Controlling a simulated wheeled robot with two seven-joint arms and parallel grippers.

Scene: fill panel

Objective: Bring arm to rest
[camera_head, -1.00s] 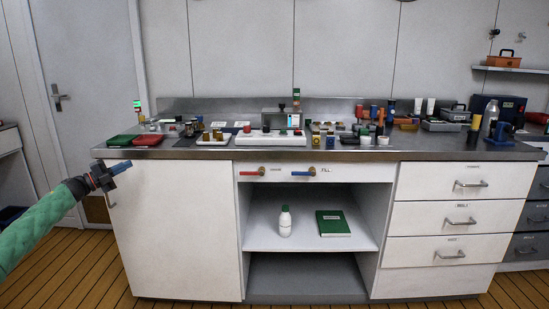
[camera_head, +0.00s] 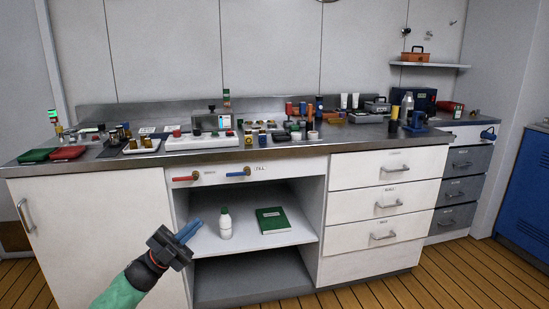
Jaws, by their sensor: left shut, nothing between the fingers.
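My left gripper (camera_head: 187,231) shows at the lower left on a green-sleeved arm. Its blue fingers are shut with nothing between them. They point up and right, in front of the lower cabinet near the left side of the open shelf (camera_head: 260,241), and look apart from it. My right gripper is out of view.
A white bottle (camera_head: 225,224) and a green book (camera_head: 272,220) are on the shelf. A red handle (camera_head: 185,178) and a blue handle (camera_head: 238,173) are on the panel above. The steel worktop (camera_head: 375,137) is crowded with small items. Wooden floor (camera_head: 440,265) is clear at right.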

